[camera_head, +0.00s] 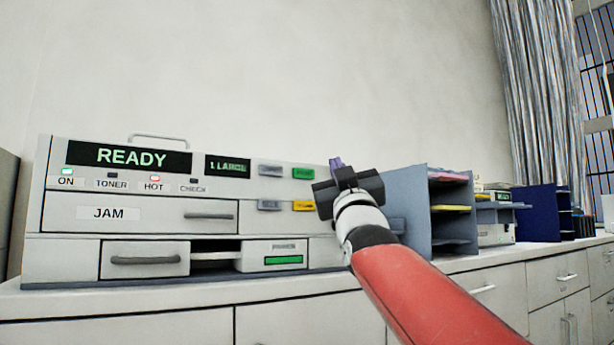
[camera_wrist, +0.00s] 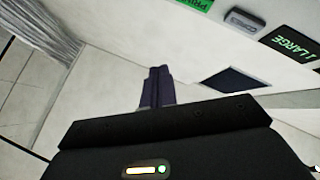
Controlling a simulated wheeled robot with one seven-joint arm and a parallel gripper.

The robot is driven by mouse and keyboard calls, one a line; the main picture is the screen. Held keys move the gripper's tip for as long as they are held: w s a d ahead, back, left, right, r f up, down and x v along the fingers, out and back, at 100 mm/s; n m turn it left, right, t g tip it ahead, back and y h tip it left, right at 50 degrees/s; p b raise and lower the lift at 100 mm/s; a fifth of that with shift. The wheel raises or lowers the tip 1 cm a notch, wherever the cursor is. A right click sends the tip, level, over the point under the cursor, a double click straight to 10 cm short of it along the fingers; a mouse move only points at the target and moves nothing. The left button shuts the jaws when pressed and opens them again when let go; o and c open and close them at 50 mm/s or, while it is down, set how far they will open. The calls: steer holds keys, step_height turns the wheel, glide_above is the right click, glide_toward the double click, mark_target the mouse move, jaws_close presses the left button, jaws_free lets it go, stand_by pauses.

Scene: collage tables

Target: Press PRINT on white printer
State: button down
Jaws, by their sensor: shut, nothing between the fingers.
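The white printer (camera_head: 140,190) stands on the counter at left in the head view. Its display reads READY, and a smaller display (camera_head: 228,166) reads 1 LARGE. A green button (camera_head: 303,173) sits at the upper right of its front, with a grey button (camera_head: 270,171) to its left. In the wrist view the green button (camera_wrist: 195,4) is cut off by the top edge, its lettering partly legible as PRIN. My gripper (camera_head: 337,163) is shut and empty, just right of the green button in the head view. Its dark fingers show in the wrist view (camera_wrist: 157,88); contact cannot be told.
Below the green button are a yellow button (camera_head: 303,206) and another grey one (camera_head: 269,205). A JAM drawer (camera_head: 140,215) and lower drawers are closed or nearly so. A blue-grey shelf unit (camera_head: 408,205) stands right of the printer, partly behind my arm.

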mark_target(313, 176)
steer(key=shift+w+a+p, duration=0.85)
steer(key=shift+w+p, duration=0.25)
steer(key=shift+w, duration=0.1)
steer(key=shift+w+a+p, duration=0.8)
steer(key=shift+w+p, duration=0.3)
steer(key=shift+w, duration=0.15)
steer(key=shift+w+a+p, duration=0.85)
steer(key=shift+w+p, duration=0.25)
steer(key=shift+w, duration=0.1)
steer(key=shift+w+a+p, duration=0.2)
steer(key=shift+w+p, duration=0.1)
steer(key=shift+w, duration=0.05)
steer(key=shift+w+a+p, duration=0.3)
steer(key=shift+w+p, duration=0.05)
steer(key=shift+w, duration=0.05)
steer(key=shift+s+f, duration=0.1)
stand_by(0.4)
steer(key=shift+s+d+b, duration=0.5)
steer(key=shift+s+b, duration=0.15)
steer(key=shift+b, duration=0.2)
